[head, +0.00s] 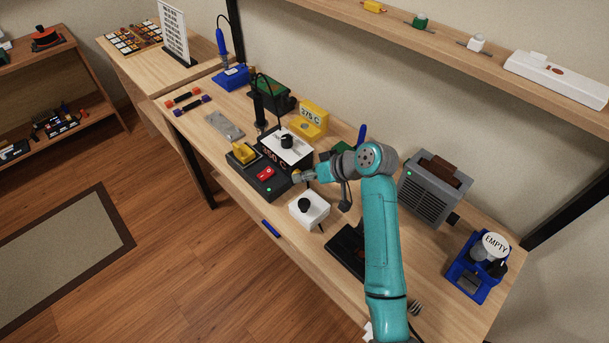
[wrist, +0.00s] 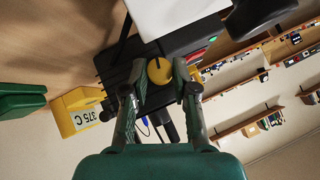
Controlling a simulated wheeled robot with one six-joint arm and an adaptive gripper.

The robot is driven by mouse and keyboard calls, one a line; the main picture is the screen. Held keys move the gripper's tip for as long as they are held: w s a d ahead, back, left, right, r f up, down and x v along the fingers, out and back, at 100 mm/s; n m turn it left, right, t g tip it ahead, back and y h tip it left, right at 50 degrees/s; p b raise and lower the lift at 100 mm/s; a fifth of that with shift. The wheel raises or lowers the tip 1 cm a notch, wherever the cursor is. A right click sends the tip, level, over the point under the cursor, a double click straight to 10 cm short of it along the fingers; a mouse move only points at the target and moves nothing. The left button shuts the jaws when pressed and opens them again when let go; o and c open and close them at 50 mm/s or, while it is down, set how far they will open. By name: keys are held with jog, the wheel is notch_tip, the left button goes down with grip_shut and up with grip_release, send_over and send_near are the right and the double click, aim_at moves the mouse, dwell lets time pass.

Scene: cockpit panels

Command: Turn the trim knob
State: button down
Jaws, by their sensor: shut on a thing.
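A round yellow knob (wrist: 159,71) with a dark mark at its edge sits on a black unit (head: 267,186) with a red switch and a green light. My gripper (wrist: 159,66) has one finger on each side of the knob and is shut on it. In the head view my gripper (head: 302,176) reaches the right end of the black unit, and the yellow knob is mostly hidden there. No label naming a trim knob is readable.
A white box with a black knob (head: 309,209) stands just in front of my gripper. A yellow 375 C block (head: 312,119) and a grey vented box (head: 428,190) stand farther back.

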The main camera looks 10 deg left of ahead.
jog(key=shift+w+d+f+m+g+y, duration=0.1)
jog(key=shift+m+g+y, duration=0.35)
jog(key=shift+g+y, duration=0.2)
jog(key=shift+w+d+f+m+g+y, duration=0.1)
jog(key=shift+m+g+y, duration=0.35)
jog(key=shift+g+y, duration=0.15)
jog(key=c, duration=0.9)
grip_release()
jog(key=v, duration=1.2)
jog(key=shift+f, duration=0.1)
